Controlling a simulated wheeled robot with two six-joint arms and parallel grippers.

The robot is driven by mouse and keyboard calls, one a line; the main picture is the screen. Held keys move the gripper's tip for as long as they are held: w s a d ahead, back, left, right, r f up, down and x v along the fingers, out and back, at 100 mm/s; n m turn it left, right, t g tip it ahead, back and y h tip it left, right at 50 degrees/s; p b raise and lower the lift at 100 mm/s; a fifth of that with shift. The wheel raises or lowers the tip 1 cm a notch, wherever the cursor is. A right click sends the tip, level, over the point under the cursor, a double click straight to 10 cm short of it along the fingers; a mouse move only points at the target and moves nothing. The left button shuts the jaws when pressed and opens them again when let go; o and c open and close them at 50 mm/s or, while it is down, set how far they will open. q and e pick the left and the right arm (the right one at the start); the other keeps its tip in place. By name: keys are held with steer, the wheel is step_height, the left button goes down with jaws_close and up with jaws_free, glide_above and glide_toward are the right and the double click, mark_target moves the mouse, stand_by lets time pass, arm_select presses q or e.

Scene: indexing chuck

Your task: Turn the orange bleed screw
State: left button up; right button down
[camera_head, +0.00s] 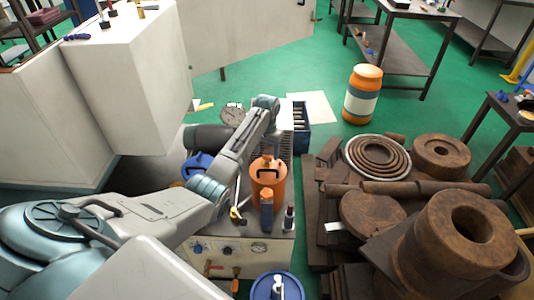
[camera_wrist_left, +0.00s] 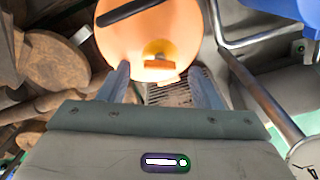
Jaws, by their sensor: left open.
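The orange bleed screw (camera_wrist_left: 158,66) shows in the left wrist view as a small orange tab beside a yellowish round opening. It sits at the near edge of a round orange body (camera_wrist_left: 125,35) with a black bar handle. In the head view this looks like the orange canister (camera_head: 268,180) on the machine, where I cannot make out the screw. My left gripper (camera_wrist_left: 158,70) is open, with one finger on each side of the screw in the picture. I cannot tell whether either finger touches it. In the head view its fingers are not clearly visible. My right gripper is not in view.
The canister stands on a beige machine (camera_head: 235,255) with dials and valves. A blue-lidded container (camera_head: 276,287) stands in front. Rusty round castings (camera_head: 455,235) crowd the right side. A white cabinet (camera_head: 125,85) stands at the left. In the left wrist view a metal tube (camera_wrist_left: 262,95) runs at the right.

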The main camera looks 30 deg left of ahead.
mark_target(267, 160)
arm_select(q)
step_height(267, 160, down, 2)
steer(key=shift+f, duration=0.1)
steer(key=c, duration=1)
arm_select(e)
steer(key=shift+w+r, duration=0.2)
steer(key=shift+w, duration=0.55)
